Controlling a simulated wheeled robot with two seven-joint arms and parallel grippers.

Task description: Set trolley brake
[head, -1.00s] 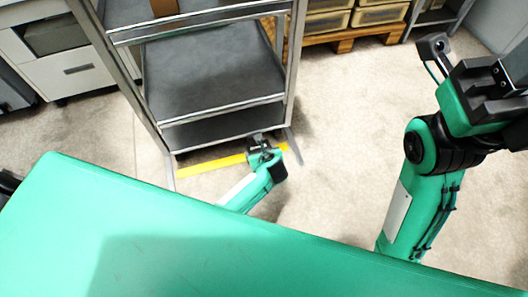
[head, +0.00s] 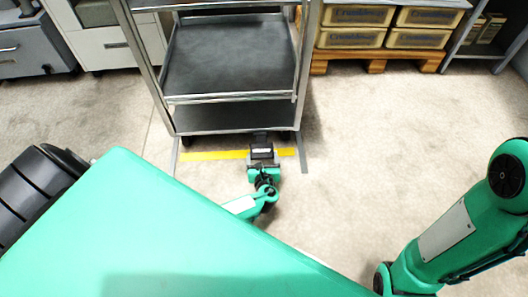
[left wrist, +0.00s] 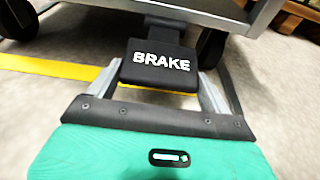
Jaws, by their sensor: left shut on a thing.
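The trolley (head: 228,118) is a metal frame with dark grey shelves, standing on wheels at the top centre of the head view. Its black brake pedal (left wrist: 161,66), marked BRAKE, sticks out at the near side below the bottom shelf. My left gripper (head: 262,146) is low near the floor at the trolley's near edge. In the left wrist view its two grey fingers (left wrist: 161,88) stand on either side of the pedal and are shut on it. My right arm is at the right of the head view; its gripper is out of the picture.
A yellow floor line (head: 212,155) runs under the trolley's near edge, between grey floor strips. Crates (head: 362,16) stand on a wooden pallet (head: 385,58) at the back right. White cabinets (head: 110,40) stand at the back left. The floor to the right is clear.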

